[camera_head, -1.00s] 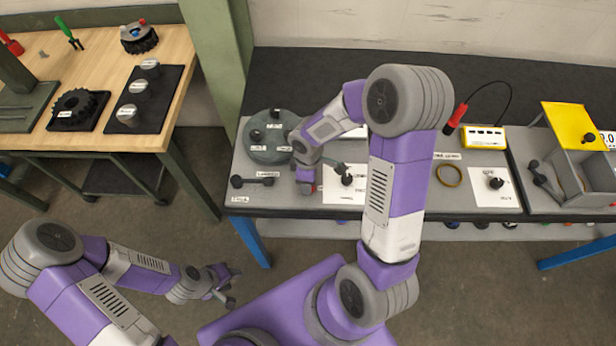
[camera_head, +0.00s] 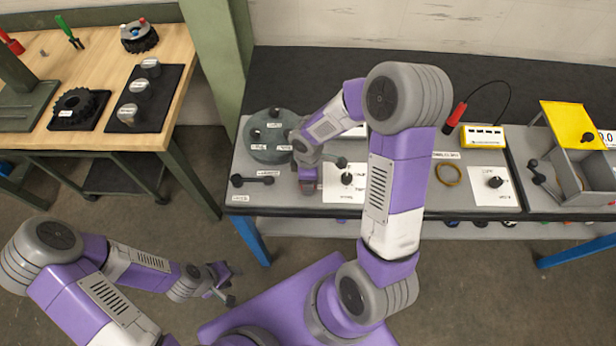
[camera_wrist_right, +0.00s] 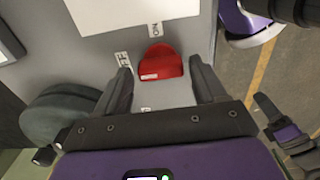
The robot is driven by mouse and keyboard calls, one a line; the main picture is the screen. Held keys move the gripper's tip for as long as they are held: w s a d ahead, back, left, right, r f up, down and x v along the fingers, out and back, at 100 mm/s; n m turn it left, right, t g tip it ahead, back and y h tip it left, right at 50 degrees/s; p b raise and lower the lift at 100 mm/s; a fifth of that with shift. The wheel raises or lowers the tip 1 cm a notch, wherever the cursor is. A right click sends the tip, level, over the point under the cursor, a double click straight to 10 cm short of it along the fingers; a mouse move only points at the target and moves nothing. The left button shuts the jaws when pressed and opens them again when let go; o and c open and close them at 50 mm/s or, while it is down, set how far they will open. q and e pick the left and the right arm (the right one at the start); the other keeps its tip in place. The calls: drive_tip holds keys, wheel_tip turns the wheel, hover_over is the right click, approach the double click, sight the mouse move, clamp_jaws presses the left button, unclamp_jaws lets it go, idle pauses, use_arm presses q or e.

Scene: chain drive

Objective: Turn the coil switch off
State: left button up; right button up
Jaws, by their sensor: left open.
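The red coil switch (camera_wrist_right: 160,62) shows in the right wrist view, on a light panel with OFF and ON labels (camera_wrist_right: 124,62) beside it. My right gripper (camera_wrist_right: 160,72) is open, with one finger on each side of the switch and a visible gap to each. In the head view my right gripper (camera_head: 324,172) is low over the front left part of the grey bench, and I cannot make out the switch there. My left gripper (camera_head: 222,284) is open and empty, away from the bench, over the floor.
A round grey-green part (camera_head: 268,135) sits at the bench's left, with a dark-knobbed lever (camera_head: 252,180) in front. A white panel with a black knob (camera_head: 347,178) lies right of my right gripper. A yellow meter (camera_head: 482,137) and open grey box (camera_head: 585,170) are farther right.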

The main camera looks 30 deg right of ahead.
drive_tip(key=shift+o, duration=0.6)
wheel_tip(320, 180, up, 8)
drive_tip(key=shift+f+p, duration=0.2)
drive_tip(key=shift+p, duration=0.55)
drive_tip(key=shift+s+f, duration=0.1)
drive_tip(key=shift+s, duration=0.05)
